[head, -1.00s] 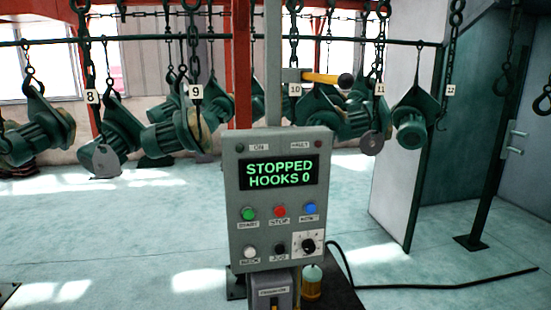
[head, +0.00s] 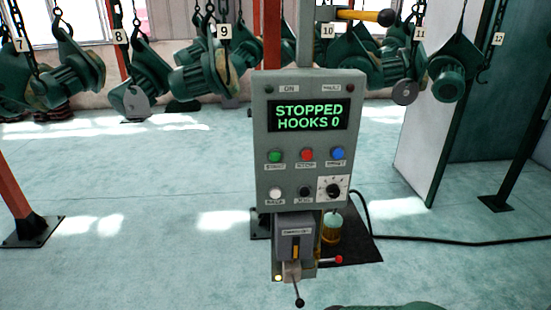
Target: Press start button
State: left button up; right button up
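The grey control panel (head: 262,160) stands upright in the middle of the head view. The green start button (head: 275,156) is at the left of its upper button row. The red stop button (head: 307,154) and a blue button (head: 338,153) sit to its right. The display (head: 308,116) reads "STOPPED HOOKS 0". Below are a white button (head: 275,193), a black button (head: 305,193) and a rotary dial (head: 334,191). Neither gripper is in view. A dark green rounded shape shows at the bottom edge, and I cannot tell what it is.
Green motors (head: 70,78) hang on chains from a rail behind the panel, by numbered tags. A grey switch box (head: 293,236) with a black-knobbed lever (head: 299,302) is under the panel. A black cable (head: 450,239) runs right. Red post (head: 14,190) at left; open floor around.

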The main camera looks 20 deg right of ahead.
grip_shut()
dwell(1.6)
